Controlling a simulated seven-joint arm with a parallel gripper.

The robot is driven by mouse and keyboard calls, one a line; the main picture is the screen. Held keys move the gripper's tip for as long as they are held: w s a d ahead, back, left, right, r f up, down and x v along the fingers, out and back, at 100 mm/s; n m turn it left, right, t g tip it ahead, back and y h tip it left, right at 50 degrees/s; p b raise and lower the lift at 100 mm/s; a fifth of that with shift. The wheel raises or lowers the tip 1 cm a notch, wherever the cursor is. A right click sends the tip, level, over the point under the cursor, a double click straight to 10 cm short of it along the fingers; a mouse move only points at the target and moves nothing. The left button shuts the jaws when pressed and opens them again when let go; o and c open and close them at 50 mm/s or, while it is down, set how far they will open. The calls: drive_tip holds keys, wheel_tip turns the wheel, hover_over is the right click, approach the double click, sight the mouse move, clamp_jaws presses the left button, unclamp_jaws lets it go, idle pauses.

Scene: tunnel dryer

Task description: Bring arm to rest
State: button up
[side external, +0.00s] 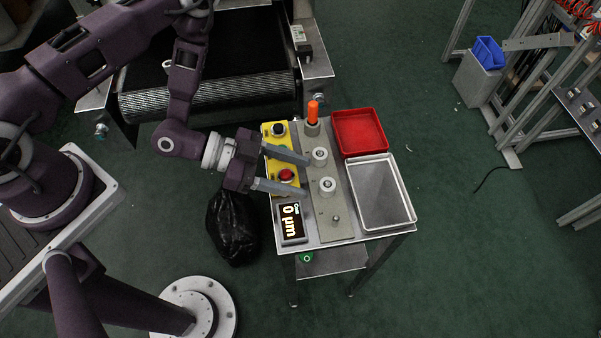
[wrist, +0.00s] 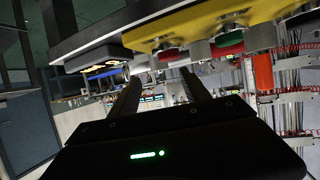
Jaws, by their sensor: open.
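My gripper (side external: 306,176) is open, with its two grey fingers spread apart and nothing seen between them. In the side external view it points right over the left part of a small metal table (side external: 372,236). The fingers reach across a yellow control box (side external: 268,135) toward a grey fixture plate (side external: 334,228). In the wrist view the two dark fingers (wrist: 160,88) stand apart, and the yellow box (wrist: 190,22) shows above them. Whether the fingers touch anything cannot be told.
The plate bears an orange cylinder (side external: 313,112) and two pale round pieces (side external: 327,186). A red tray (side external: 360,131) and a silver tray (side external: 382,193) lie to the right. A display (side external: 291,221) reads 0 µm. A black bag (side external: 231,228) and a conveyor (side external: 210,98) stand nearby.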

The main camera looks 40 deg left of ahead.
drive_tip(key=w+a+r+y, duration=0.1)
drive_tip(key=w+r, duration=0.1)
drive_tip(key=w, duration=0.1)
drive_tip(key=w+a+r+y, duration=0.1)
drive_tip(key=w, duration=0.1)
drive_tip(key=shift+w+a+r+m+y, duration=0.1)
drive_tip(key=shift+w+a+m+y, duration=0.05)
drive_tip(key=shift+a+m+y, duration=0.2)
drive_tip(key=w+a+r+n+t+y, duration=0.15)
drive_tip(key=a+r+n+y, duration=0.5)
drive_tip(key=a+r, duration=0.9)
drive_tip(key=s+r+n+g+y, duration=0.1)
drive_tip(key=s+r+n, duration=0.2)
drive_tip(key=s, duration=0.8)
drive_tip(key=s+r+n+g+y, duration=0.1)
drive_tip(key=s+r+n, duration=0.2)
drive_tip(key=s+r, duration=0.5)
drive_tip(key=s, duration=0.3)
drive_tip(key=shift+a+g+y, duration=0.25)
drive_tip(key=shift+g+y, duration=0.05)
drive_tip(key=shift+g, duration=0.05)
